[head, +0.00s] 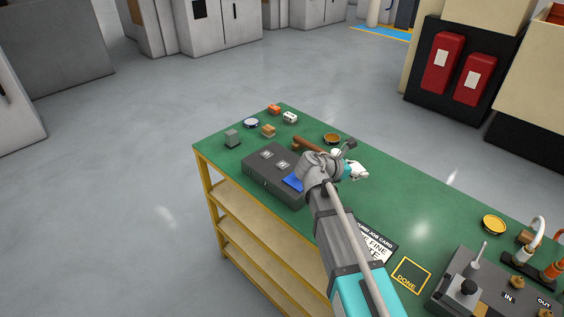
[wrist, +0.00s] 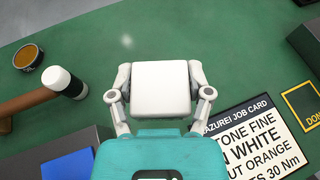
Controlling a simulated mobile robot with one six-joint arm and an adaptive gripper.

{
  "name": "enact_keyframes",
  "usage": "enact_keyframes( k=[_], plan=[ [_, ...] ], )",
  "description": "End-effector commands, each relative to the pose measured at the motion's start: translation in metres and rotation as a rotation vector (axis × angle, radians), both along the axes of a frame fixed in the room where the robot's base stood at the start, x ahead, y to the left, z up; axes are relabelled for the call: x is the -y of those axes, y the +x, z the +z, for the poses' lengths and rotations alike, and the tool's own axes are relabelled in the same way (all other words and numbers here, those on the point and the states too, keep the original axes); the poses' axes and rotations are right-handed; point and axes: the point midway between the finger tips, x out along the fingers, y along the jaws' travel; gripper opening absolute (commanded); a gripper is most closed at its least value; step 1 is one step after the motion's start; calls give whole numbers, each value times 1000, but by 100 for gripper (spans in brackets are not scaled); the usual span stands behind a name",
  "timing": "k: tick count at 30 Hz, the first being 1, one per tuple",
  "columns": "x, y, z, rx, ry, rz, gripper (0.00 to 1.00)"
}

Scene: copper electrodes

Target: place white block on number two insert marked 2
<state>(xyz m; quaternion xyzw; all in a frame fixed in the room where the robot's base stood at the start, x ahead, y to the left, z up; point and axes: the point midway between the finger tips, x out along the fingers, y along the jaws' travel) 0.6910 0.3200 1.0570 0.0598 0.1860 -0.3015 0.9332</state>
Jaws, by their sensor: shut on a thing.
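A white block (wrist: 161,90) fills the space between the fingers of my gripper (wrist: 160,82) in the wrist view, with a finger against each side. In the head view my gripper (head: 354,171) is over the green bench, right of the dark grey insert box; the block is hard to tell from the pale fingers there. The insert box (head: 255,176) has two grey squares with small pale marks and a blue square (head: 293,182) partly behind my arm. The marks are too small to read surely. In the wrist view the blue square (wrist: 68,166) shows at lower left.
A brown-handled hammer (wrist: 70,87) lies on the bench beside the insert box. A job card (wrist: 257,140) and a yellow DONE square (head: 411,275) are to the right. Small blocks and round tins stand at the bench's far end. A grey fixture (head: 440,290) occupies the near right.

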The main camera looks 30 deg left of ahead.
Motion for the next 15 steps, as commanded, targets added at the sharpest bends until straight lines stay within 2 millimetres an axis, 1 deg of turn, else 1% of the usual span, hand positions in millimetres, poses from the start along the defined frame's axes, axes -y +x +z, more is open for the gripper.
enact_keyframes(
  k=[1,5,8,12,15],
  plan=[
    [-9,-4,7,0,0,18,13],
    [-36,-16,20,0,0,75,13],
    [-62,-29,31,0,0,131,13],
    [-100,-50,46,0,0,212,13],
    [-123,-64,55,0,-1,264,13]
  ],
)
